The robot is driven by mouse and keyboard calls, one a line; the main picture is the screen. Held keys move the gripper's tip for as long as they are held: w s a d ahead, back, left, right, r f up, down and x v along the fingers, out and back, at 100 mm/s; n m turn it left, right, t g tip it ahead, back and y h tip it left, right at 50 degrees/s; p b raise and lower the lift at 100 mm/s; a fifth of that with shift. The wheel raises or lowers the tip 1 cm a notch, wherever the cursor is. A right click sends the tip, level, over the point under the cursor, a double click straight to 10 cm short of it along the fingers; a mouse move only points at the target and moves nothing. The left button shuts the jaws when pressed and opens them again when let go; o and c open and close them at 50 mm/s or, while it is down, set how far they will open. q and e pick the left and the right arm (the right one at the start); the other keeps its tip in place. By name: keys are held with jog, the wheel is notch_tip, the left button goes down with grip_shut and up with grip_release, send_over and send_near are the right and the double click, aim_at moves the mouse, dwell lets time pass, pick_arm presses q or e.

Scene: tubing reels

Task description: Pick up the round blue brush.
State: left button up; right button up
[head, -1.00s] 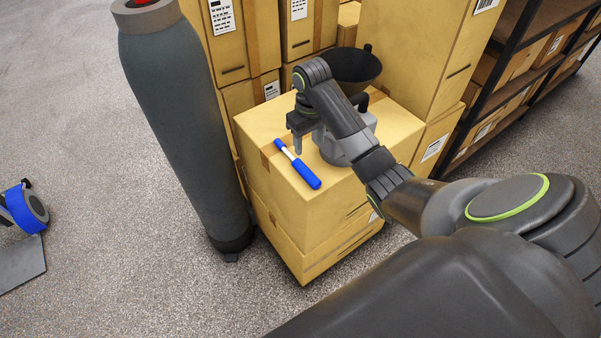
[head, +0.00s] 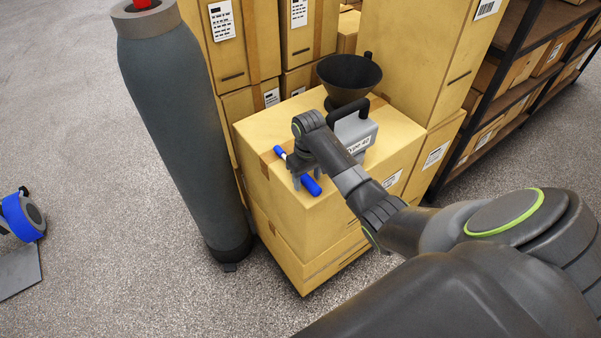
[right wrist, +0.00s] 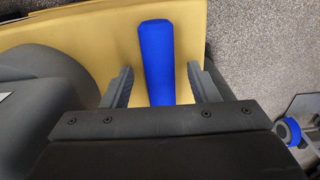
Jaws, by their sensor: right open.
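The round blue brush (head: 312,185) lies on top of a cardboard box, with a blue end on each side of a white middle. My right gripper (head: 306,180) is over its middle and hides part of it. In the right wrist view, one thick blue end of the brush (right wrist: 157,55) lies between the two open fingers (right wrist: 160,85), with a gap on each side. The fingers do not grip it. My left gripper is not in view.
The box top (head: 262,128) also holds a grey device with a dark funnel (head: 349,75), just behind my right gripper. A tall grey cylinder (head: 180,130) stands to the left. Stacked boxes (head: 410,60) rise behind, and a shelf (head: 520,95) stands at the right.

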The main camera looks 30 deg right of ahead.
jog(key=shift+f, duration=0.15)
jog(key=c, duration=1.1)
jog(key=shift+o, duration=0.2)
notch_tip(320, 180, up, 10)
